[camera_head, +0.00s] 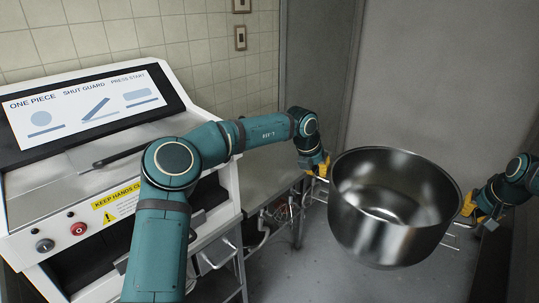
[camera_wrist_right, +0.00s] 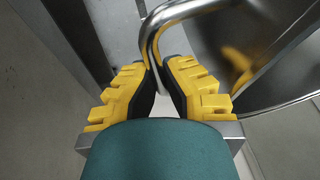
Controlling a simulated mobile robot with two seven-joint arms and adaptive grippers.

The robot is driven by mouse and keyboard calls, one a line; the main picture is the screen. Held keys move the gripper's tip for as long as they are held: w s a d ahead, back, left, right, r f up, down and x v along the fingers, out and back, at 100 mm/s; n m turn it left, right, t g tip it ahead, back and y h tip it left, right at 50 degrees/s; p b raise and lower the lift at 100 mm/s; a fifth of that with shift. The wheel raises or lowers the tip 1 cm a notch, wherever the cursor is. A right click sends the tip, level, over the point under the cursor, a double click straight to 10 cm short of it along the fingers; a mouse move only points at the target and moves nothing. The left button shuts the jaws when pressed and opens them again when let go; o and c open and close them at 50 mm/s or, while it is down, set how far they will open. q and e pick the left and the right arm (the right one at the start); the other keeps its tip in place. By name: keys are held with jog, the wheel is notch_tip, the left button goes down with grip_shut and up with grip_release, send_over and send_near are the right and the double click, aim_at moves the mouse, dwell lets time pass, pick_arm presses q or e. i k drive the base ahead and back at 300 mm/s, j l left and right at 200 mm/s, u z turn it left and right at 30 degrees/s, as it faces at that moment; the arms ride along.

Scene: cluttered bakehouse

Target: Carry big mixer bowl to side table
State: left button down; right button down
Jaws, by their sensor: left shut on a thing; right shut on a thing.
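The big mixer bowl (camera_head: 385,235) is a deep, shiny steel bowl, empty inside, held upright in the air between my two grippers in the head view. My left gripper (camera_head: 322,168) has yellow fingers and is shut on the handle at the bowl's left side. My right gripper (camera_head: 468,208) is shut on the handle at the bowl's right side. In the right wrist view, the yellow fingers of my right gripper (camera_wrist_right: 157,78) close around the bent metal handle, with the bowl's shiny wall (camera_wrist_right: 225,45) beside it. I cannot make out which surface is the side table.
A white machine (camera_head: 110,170) with a picture panel and red button stands at the left. A metal bench (camera_head: 265,175) stands beyond it along the tiled wall. A grey wall (camera_head: 430,80) is behind the bowl. Bare grey floor (camera_head: 310,270) lies below.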

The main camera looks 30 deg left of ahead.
aim_at(265, 157)
jog(key=i+z, duration=0.2)
jog(key=i, duration=0.7)
jog(key=i+z, duration=0.2)
jog(key=i, duration=0.65)
jog(key=i+u, duration=0.1)
jog(key=i, duration=1.1)
jog(key=i+u, duration=0.1)
jog(key=u, duration=1.7)
